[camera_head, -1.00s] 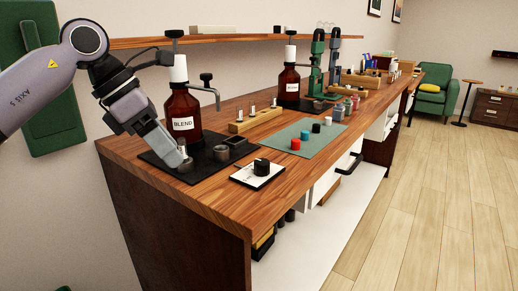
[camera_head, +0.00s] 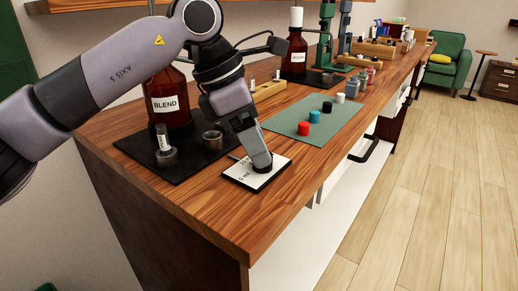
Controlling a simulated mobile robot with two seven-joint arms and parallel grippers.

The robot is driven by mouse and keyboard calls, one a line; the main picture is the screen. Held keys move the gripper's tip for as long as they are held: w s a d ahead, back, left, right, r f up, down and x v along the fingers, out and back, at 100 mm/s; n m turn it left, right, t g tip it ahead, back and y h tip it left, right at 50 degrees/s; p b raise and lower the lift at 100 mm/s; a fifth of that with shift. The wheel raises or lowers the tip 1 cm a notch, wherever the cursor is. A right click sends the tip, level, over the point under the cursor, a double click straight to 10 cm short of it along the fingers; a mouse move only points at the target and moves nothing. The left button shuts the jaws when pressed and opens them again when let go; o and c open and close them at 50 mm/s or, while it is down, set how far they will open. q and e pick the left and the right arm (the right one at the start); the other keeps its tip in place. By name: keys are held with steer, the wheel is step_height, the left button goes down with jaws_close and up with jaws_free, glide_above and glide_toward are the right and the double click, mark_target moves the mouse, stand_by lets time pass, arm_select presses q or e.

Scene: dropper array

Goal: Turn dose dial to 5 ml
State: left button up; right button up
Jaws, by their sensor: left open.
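The dose dial is a black knob (camera_head: 263,168) on a white card-like plate (camera_head: 243,178) near the table's front edge. My left gripper (camera_head: 261,163) is over the knob, fingers pointing down, and covers most of it. Its jaws are open; whether they touch the knob cannot be told. Small print shows at the plate's left side, but the dial's setting is hidden. My right gripper is not in view.
A brown BLEND bottle (camera_head: 170,103) stands on a black tray (camera_head: 180,170) behind the arm. A small vial (camera_head: 163,137) stands in a holder there. A green mat (camera_head: 330,126) with coloured caps lies to the right.

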arm_select(q)
steer(key=shift+x, duration=1)
steer(key=shift+c, duration=0.5)
steer(key=c, duration=0.9)
